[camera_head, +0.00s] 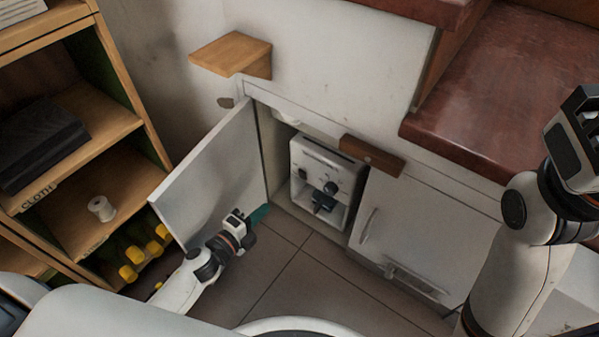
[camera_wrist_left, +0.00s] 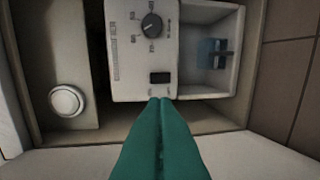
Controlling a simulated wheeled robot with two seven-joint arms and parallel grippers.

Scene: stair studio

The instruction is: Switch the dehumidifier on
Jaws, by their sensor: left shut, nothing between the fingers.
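The dehumidifier (camera_head: 329,163), a pale box, stands inside the open cabinet in the head view. In the left wrist view its front panel (camera_wrist_left: 127,62) shows a round black dial (camera_wrist_left: 152,25) and a small dark rocker switch (camera_wrist_left: 160,78). An open bay beside the panel holds a blue part (camera_wrist_left: 212,54). My left gripper (camera_head: 260,213) is at the cabinet opening, its teal fingers shut and empty. In the wrist view the fingertips (camera_wrist_left: 160,100) appear just below the switch; I cannot tell whether they touch the unit. Which way the switch is set is unclear.
The open cabinet door (camera_head: 213,175) stands left of my left gripper. A closed white door (camera_head: 425,232) is to the right. A wooden shelf unit (camera_head: 130,122) stands at the far left. A round white fitting (camera_wrist_left: 67,101) is beside the unit. Tiled floor (camera_head: 300,285) is clear in front.

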